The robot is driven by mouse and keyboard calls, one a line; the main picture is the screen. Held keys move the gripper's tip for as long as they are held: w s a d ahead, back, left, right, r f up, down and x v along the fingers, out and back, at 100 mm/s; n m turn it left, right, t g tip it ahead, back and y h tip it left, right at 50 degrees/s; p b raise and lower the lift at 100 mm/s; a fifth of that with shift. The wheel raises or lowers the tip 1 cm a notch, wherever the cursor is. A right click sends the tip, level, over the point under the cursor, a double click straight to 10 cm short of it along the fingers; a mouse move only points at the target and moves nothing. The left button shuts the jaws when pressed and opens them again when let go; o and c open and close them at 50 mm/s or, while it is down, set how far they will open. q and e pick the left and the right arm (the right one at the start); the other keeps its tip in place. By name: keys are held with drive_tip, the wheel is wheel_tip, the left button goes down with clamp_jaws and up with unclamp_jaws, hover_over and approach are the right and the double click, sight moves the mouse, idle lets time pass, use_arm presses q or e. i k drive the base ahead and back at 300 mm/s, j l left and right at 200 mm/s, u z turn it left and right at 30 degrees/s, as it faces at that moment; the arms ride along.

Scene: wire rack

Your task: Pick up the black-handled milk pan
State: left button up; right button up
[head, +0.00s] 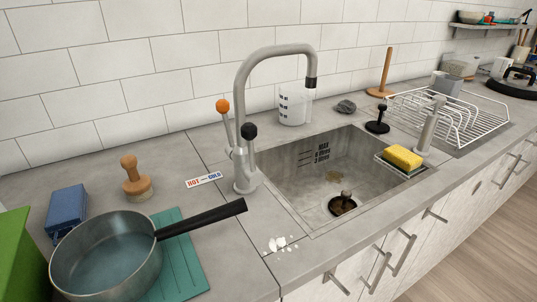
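The milk pan (107,259) is a grey metal pan with a long black handle (202,218). It sits at the lower left of the head view, on or over a teal mat (182,275) on the counter. Its handle points right and slightly away, toward the sink. The inside looks bluish; I cannot tell whether it holds liquid. Neither of my grippers shows in this view.
A blue box (66,209), a wooden-knobbed brush (136,180) and a green block (14,255) stand near the pan. The tall faucet (243,130) rises right of the handle, beside the sink (310,185). A white wire rack (462,115) stands at the far right.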

sight(116, 256)
drive_tip(key=i+l+u, duration=0.25)
drive_tip(key=l, duration=0.45)
drive_tip(key=l+u, duration=0.25)
drive_tip(key=l, duration=0.4)
